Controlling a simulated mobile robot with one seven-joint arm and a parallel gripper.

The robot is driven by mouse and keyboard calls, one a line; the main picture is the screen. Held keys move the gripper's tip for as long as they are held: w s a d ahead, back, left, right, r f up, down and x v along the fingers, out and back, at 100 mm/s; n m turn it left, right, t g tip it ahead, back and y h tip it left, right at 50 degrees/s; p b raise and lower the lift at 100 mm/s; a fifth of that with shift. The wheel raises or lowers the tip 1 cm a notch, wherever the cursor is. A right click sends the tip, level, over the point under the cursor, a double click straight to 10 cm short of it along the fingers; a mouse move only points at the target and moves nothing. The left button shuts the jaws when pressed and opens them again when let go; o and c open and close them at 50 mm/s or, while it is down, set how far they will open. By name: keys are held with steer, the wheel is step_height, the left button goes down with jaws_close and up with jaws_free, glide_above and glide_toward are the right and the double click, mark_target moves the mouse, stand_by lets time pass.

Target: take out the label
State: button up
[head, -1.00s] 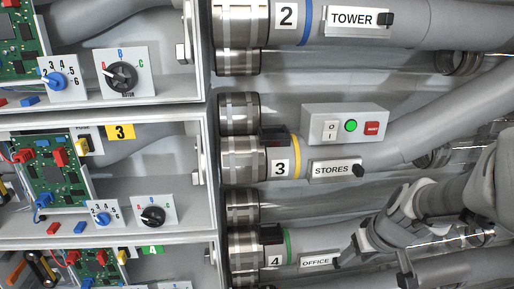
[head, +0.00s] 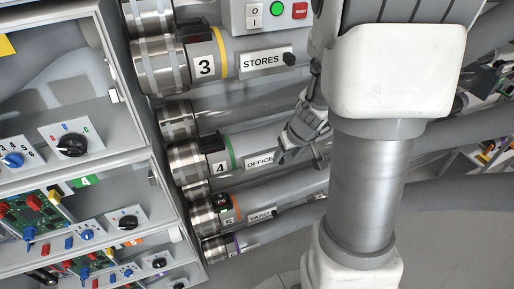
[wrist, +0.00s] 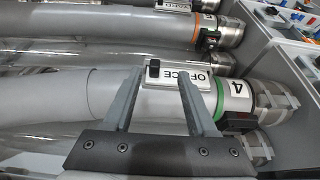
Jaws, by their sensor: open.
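The OFFICE label (head: 260,161) is a white plate with black letters in a holder on grey tube 4. In the wrist view the OFFICE label (wrist: 186,81) appears upside down, with a black knob (wrist: 153,70) at its left end. My gripper (head: 302,157) is at the right end of this label in the head view. In the wrist view my gripper (wrist: 158,76) is open, with one finger left of the knob and the other across the label's lettering. I cannot tell whether the fingers touch anything. The STORES label (head: 262,61) and YARD label (head: 262,216) sit on neighbouring tubes.
A switch box (head: 272,12) with green and red buttons sits above tube 3. An open shelf cabinet (head: 118,130) with circuit boards and dials stands at left. My arm covers much of the right side. Grey floor (head: 450,240) shows at lower right.

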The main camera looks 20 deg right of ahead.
mark_target(282, 161)
steer(key=shift+w+d+b+x, duration=0.15)
steer(key=shift+b+x, duration=0.1)
steer(key=shift+x, duration=0.85)
steer(key=shift+w+d+b+x, duration=0.1)
steer(key=shift+b+x, duration=0.15)
steer(key=shift+x, duration=0.8)
steer(key=shift+w+d+b+x, duration=0.15)
steer(key=shift+b+x, duration=0.1)
steer(key=shift+x, duration=0.85)
steer(key=shift+r, duration=0.15)
jaws_close()
